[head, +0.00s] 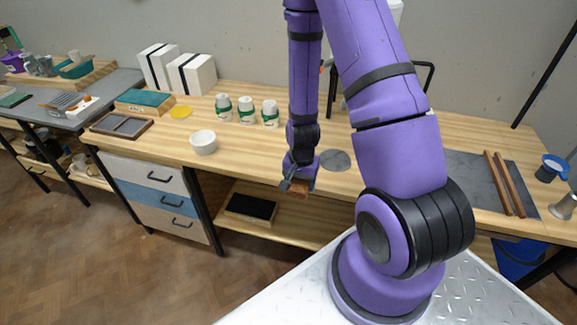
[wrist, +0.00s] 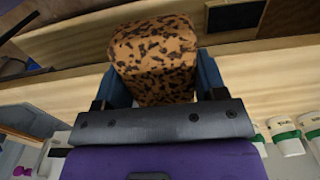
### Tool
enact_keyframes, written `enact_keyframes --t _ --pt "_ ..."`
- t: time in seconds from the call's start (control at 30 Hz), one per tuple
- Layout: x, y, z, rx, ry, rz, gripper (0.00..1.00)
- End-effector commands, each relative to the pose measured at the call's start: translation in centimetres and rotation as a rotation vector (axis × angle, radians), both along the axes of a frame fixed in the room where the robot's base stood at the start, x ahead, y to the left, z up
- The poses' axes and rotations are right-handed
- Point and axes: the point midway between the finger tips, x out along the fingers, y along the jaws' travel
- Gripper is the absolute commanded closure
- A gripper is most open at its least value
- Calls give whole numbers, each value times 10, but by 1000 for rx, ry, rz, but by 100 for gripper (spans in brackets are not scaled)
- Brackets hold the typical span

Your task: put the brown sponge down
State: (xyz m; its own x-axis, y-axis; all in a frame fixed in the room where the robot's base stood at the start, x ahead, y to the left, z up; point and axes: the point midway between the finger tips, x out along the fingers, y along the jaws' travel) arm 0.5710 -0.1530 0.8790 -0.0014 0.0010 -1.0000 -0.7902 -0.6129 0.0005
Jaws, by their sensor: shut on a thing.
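The brown sponge (wrist: 155,55) is speckled with dark spots and sits between the two blue fingers of my gripper (wrist: 163,82) in the wrist view. My gripper is shut on it. In the head view my gripper (head: 299,183) hangs at the front edge of the wooden bench (head: 240,150), and the sponge (head: 301,193) shows as a small brown patch at its tip. The sponge appears to be in the air. Part of it is hidden by the fingers.
A white bowl (head: 203,142) and several white jars with green labels, one here (head: 246,110), stand left of my gripper. A grey disc (head: 335,160) lies just right of it. A lower shelf holds a black tray (head: 251,207). Bare bench lies between bowl and gripper.

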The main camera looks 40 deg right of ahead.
Motion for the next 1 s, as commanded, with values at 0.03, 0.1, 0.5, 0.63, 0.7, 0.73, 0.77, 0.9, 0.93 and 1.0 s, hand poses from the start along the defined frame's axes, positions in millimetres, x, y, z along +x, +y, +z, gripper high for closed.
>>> enact_keyframes --t 0.03,0.1,0.5,0.63,0.7,0.73,0.77,0.9,0.93,1.0 --pt "12 -4 -1 -1 -3 0 65" --pt "28 -11 -3 -3 -3 1 65" --pt "104 -39 -11 -1 -1 4 65" --pt "114 -43 -11 0 0 3 65" --pt "117 -44 -12 -1 -1 2 65" --pt "119 -45 -12 0 -1 2 65" --pt "120 -46 -12 0 -1 2 65" --pt "123 -47 -25 1 3 2 65" --pt "123 -47 -29 1 3 2 65" --pt "123 -47 -39 0 3 2 65"
